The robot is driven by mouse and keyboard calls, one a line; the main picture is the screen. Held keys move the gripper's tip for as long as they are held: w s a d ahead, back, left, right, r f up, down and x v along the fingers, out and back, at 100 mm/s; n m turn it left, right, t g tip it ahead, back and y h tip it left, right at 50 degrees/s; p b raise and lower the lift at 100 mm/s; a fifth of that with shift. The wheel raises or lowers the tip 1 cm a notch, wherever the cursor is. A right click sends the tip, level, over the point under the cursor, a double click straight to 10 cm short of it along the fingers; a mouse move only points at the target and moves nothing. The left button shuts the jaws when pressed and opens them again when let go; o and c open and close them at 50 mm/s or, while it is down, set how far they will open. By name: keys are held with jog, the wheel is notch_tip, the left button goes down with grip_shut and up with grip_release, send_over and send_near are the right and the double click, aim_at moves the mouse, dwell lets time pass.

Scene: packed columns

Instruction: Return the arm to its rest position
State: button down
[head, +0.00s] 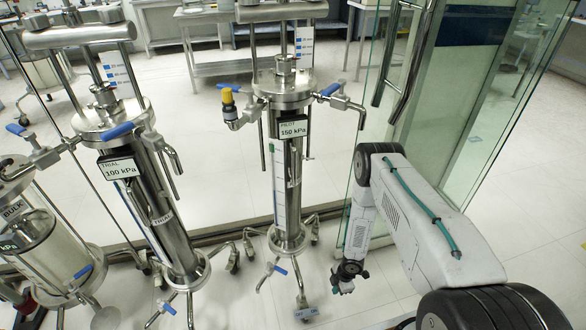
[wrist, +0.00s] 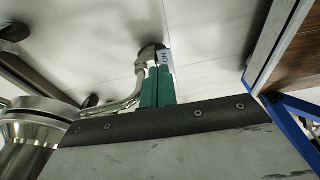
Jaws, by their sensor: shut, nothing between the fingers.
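My arm (head: 420,215), white and grey with black joints, reaches in from the lower right of the head view and bends downward. My gripper (head: 346,284) hangs low over the floor, right of the PILOT column's foot. In the wrist view its green fingers (wrist: 157,82) are together with nothing between them. Beyond the fingertips a metal pipe ends in a dark round foot or cap (wrist: 150,52), beside a small white label (wrist: 166,60). I cannot tell whether the fingers touch either.
The PILOT column (head: 286,190) stands left of my arm, its legs spreading near my gripper. The TRIAL column (head: 160,205) and BULK column (head: 45,245) stand further left. A glass door (head: 385,120) with a metal handle is behind my arm. Pale floor is open at right.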

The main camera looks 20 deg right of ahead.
jog(key=s+d+r+m+g+h, duration=0.3)
jog(key=s+d+r+m, duration=0.1)
jog(key=d+r+m, duration=0.15)
notch_tip(320, 180, up, 39)
jog(key=w+d+m+g+h, duration=0.2)
jog(key=m, duration=0.6)
jog(key=s+a+r+m+t+y, duration=0.1)
jog(key=s+a+r, duration=0.3)
jog(key=r, duration=0.7)
jog(key=s+a+r+m+t+y, duration=0.1)
jog(key=s+a+r+m+t, duration=0.1)
jog(key=s+r, duration=0.7)
jog(key=s+a+r+m+t, duration=0.1)
jog(key=s+a+r+t, duration=0.2)
jog(key=r, duration=1.1)
jog(key=s+a, duration=0.3)
jog(key=s, duration=0.1)
jog(key=shift+s+a+r+y, duration=0.2)
jog(key=shift+a+r+y, duration=0.05)
jog(key=shift+a+y, duration=0.15)
